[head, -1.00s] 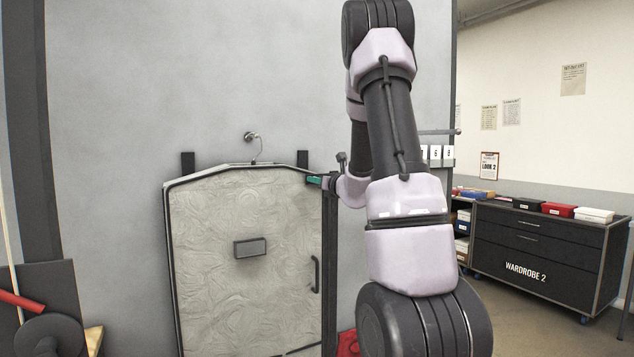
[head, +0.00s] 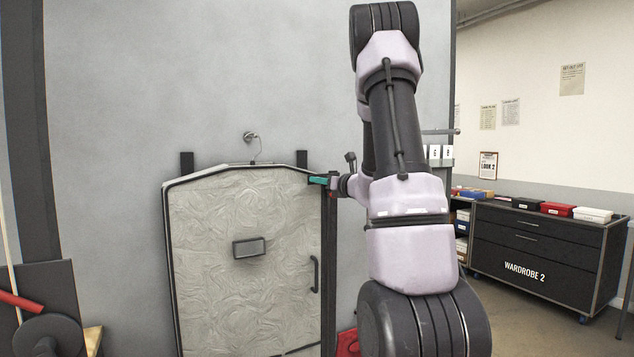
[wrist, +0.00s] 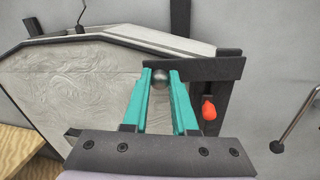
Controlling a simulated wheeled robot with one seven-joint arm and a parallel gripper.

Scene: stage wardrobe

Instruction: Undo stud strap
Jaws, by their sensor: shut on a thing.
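A black strap (wrist: 205,67) runs across the top right corner of the grey textured case front (wrist: 85,85) in the wrist view. A round metal stud (wrist: 160,75) shows at the strap's left end, between the tips of my teal fingers. My gripper (wrist: 160,77) is shut on the stud. In the head view my gripper (head: 313,180) is at the upper right corner of the case front (head: 205,290). There the fingers and arm hide most of the strap. I cannot tell whether the strap is fastened underneath.
A dark upright post (head: 329,265) stands at the case's right edge, with a black handle (head: 315,274) beside it. An orange-red knob (wrist: 209,108) is right of my fingers. A metal rod (wrist: 297,115) is farther right. The black WARDROBE 2 cabinet (head: 525,250) stands well right.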

